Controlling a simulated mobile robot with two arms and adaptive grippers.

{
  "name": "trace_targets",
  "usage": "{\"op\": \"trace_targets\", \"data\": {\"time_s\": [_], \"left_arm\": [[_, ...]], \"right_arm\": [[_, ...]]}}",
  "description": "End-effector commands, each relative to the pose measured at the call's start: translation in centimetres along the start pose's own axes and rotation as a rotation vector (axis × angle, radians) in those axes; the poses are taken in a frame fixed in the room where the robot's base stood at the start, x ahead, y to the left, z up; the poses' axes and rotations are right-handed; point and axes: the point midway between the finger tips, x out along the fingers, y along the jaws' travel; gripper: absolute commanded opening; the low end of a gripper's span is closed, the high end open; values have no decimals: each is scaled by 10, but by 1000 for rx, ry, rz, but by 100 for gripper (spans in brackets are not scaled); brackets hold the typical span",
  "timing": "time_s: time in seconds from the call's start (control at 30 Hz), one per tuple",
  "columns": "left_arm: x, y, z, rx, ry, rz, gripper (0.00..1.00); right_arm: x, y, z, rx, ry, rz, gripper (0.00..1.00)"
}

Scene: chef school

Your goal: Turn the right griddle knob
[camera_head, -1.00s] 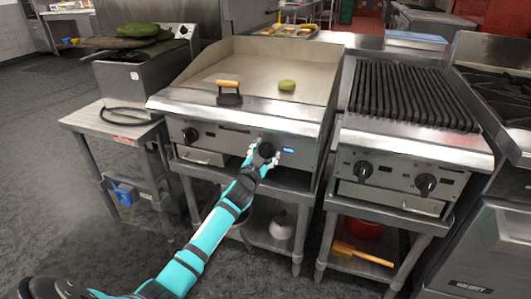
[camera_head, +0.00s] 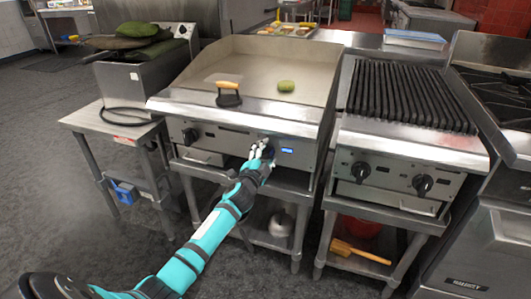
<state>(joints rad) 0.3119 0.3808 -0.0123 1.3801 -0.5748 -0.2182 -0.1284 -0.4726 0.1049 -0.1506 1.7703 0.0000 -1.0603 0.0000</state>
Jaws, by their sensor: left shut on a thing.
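The griddle (camera_head: 262,64) is a steel unit with a flat top and a front panel. Its left knob (camera_head: 190,136) is black and shows clearly. Its right knob (camera_head: 268,148) is mostly hidden behind my left gripper (camera_head: 262,150), left of a small blue label. My left gripper is at the front panel, shut on the right knob. Its fingers point up along the panel, and the knob's angle cannot be made out. My right gripper is not in view.
A press with a wooden handle (camera_head: 228,94) and a round green item (camera_head: 286,86) are on the griddle top. A charbroiler (camera_head: 411,97) with two black knobs stands close on the right. A fryer (camera_head: 144,70) on a steel stand is at the left.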

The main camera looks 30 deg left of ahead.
Motion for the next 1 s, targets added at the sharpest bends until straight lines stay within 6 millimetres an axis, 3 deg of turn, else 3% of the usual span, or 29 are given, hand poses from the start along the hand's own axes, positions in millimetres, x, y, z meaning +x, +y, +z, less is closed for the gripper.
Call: {"op": "trace_targets", "data": {"time_s": [0.4, 1.0], "left_arm": [[0, 4, 1, 265, -1, 3, 23], [-1, 5, 1, 338, -1, 4, 23]], "right_arm": [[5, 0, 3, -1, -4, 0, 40], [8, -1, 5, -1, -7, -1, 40]]}}
